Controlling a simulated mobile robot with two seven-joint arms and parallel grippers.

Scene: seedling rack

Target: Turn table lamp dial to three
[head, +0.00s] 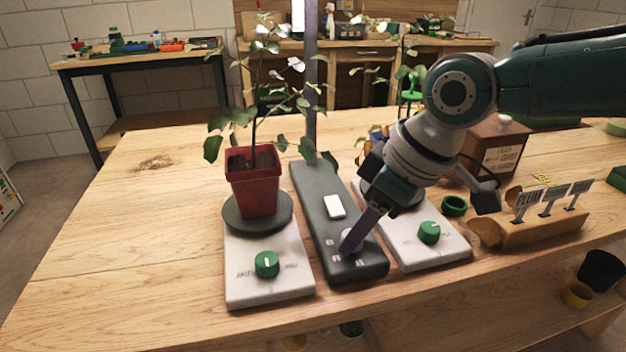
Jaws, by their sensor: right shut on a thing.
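The table lamp has a long dark base (323,215) with a tall grey post rising from its far end. A white rectangular button (334,206) sits in the middle of the base. A pale dial (347,237) is near the front end, with small marks in front of it that are too small to read. My right gripper (349,246) reaches down from the right and is shut on the dial. Its fingers hide much of the dial, so I cannot tell which mark it points to. My left gripper is not in view.
White bases with green dials (267,264) (429,232) flank the lamp. The left one carries a red pot (253,181) with a leafy plant. A wooden label holder (542,231) and green ring (454,205) are at right. The table's left side is clear.

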